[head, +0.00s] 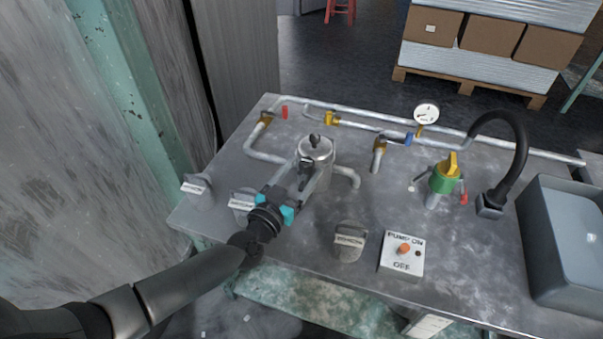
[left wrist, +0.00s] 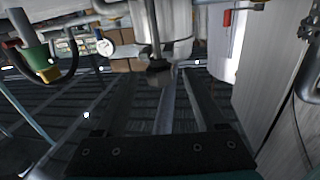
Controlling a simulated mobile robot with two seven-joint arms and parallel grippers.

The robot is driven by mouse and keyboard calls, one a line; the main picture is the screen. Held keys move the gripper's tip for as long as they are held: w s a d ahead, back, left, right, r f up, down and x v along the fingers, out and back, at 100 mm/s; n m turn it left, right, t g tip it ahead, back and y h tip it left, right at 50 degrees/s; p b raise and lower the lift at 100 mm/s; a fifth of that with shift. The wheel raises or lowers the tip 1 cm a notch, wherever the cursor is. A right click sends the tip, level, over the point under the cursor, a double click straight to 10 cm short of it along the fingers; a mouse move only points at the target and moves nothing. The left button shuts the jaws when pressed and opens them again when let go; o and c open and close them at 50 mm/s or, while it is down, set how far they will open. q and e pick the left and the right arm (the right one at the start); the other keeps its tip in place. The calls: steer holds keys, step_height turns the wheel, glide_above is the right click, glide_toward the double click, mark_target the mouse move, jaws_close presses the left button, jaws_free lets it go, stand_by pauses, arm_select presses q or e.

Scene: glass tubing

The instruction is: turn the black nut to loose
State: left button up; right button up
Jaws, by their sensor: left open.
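A silver canister (head: 316,148) stands on the metal bench, with a small dark knob on its lid. A black nut-like part (head: 305,163) shows at its front. In the left wrist view, a black nut (left wrist: 158,65) sits at the end of a thin stem, just beyond the fingertips. My left gripper (head: 307,172) is open, its two long fingers reaching toward the canister on either side of the black part. The fingers also show in the left wrist view (left wrist: 177,76). I cannot tell whether they touch the nut. My right gripper is not in view.
Pipes with coloured valves run behind the canister, with a gauge (head: 426,113). A green and yellow valve (head: 445,176), a black hose (head: 519,150) and a grey bin (head: 563,255) stand right. A pump switch box (head: 401,257) and labelled blocks (head: 349,241) sit near the front edge.

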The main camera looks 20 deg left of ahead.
arm_select(q)
steer(key=shift+w, duration=0.25)
steer(key=shift+c, duration=0.2)
jaws_close()
stand_by(0.3)
